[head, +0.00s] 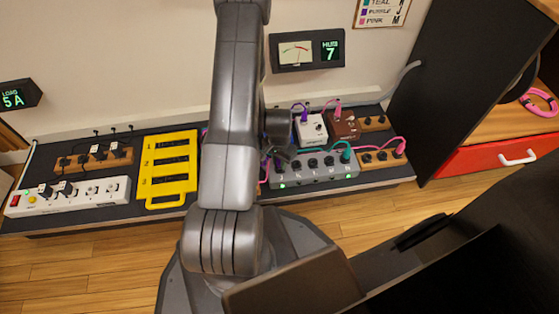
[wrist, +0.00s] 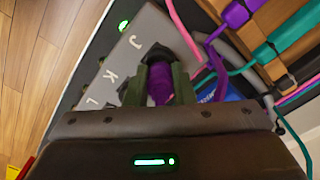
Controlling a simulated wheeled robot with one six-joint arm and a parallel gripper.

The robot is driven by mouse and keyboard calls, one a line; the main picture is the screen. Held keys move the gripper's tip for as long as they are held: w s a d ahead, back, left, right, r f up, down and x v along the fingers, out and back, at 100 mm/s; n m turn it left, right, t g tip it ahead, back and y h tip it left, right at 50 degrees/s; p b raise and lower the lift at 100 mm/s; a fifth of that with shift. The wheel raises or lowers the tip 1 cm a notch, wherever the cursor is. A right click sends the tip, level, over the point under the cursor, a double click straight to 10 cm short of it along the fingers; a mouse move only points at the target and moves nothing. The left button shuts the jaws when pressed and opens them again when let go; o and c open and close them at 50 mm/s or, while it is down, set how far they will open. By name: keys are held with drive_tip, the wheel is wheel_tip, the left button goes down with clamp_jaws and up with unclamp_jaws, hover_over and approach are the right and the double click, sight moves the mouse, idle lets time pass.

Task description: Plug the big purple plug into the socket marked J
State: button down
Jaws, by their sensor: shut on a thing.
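My gripper (wrist: 160,66) is shut on a purple plug (wrist: 160,86), which shows between its two dark fingers in the wrist view. The fingers are over the grey socket panel (wrist: 105,45), close beside the printed letter J (wrist: 135,42). A green light (wrist: 123,25) is lit near that letter. The plug's tip is hidden, so I cannot tell whether it is inside the socket. In the head view my gripper (head: 280,153) is at the left end of the grey panel (head: 315,180); the held plug is not clear there.
A teal plug (head: 346,154) is at the panel's right end. The wrist view shows another purple plug (wrist: 237,14) and a teal one (wrist: 265,52) nearby. A yellow rack (head: 168,190) and white power strip (head: 70,198) lie left.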

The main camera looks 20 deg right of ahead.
drive_tip(key=c, duration=1.1)
unclamp_jaws()
drive_tip(key=shift+c, duration=0.2)
wheel_tip(320, 180, up, 14)
drive_tip(key=p, duration=0.5)
drive_tip(key=shift+f, duration=0.2)
wheel_tip(320, 180, down, 14)
drive_tip(key=b, duration=0.5)
drive_tip(key=shift+r, duration=0.2)
wheel_tip(320, 180, up, 2)
drive_tip(key=shift+p, duration=0.85)
drive_tip(key=shift+r, duration=0.1)
